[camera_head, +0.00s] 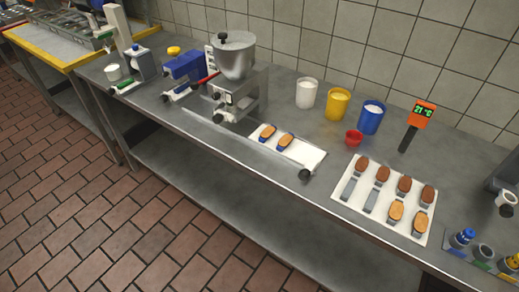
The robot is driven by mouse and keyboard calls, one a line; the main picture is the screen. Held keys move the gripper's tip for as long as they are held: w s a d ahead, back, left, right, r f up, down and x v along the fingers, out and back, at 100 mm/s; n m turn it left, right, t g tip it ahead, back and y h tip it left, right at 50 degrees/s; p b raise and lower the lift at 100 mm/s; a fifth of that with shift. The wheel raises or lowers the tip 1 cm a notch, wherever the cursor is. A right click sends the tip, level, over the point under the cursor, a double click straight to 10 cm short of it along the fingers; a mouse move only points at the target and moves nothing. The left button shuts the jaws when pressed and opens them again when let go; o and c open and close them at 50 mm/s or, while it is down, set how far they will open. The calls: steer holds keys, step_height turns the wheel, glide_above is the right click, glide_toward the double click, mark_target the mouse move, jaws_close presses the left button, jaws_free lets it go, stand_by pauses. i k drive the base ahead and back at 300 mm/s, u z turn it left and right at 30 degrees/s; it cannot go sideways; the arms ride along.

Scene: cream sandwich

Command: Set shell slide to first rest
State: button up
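What looks like the shell slide is a white plate (309,155) lying on the steel bench, just right of the hopper machine. Two oval tan shells (267,131) (285,140) sit on blue holders on its left part. A dark round knob (305,174) is at its front right corner. The hopper machine (237,62), with a metal cone and dark-tipped handles, stands beside the plate's left end. I cannot make out any rest marks or stops. My gripper is not in this view.
A white board (352,207) with several brown and tan shells lies to the right. White, yellow (337,104) and blue (371,118) tubs, a red cup (353,137) and an orange thermometer (421,113) reading 21 °C stand behind. Coloured bottles (462,238) are at lower right.

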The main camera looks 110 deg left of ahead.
mark_target(305, 154)
steer(key=u, duration=3.55)
steer(key=k, duration=1.25)
steer(key=u, duration=1.05)
steer(key=i, duration=1.85)
steer(key=z, duration=0.8)
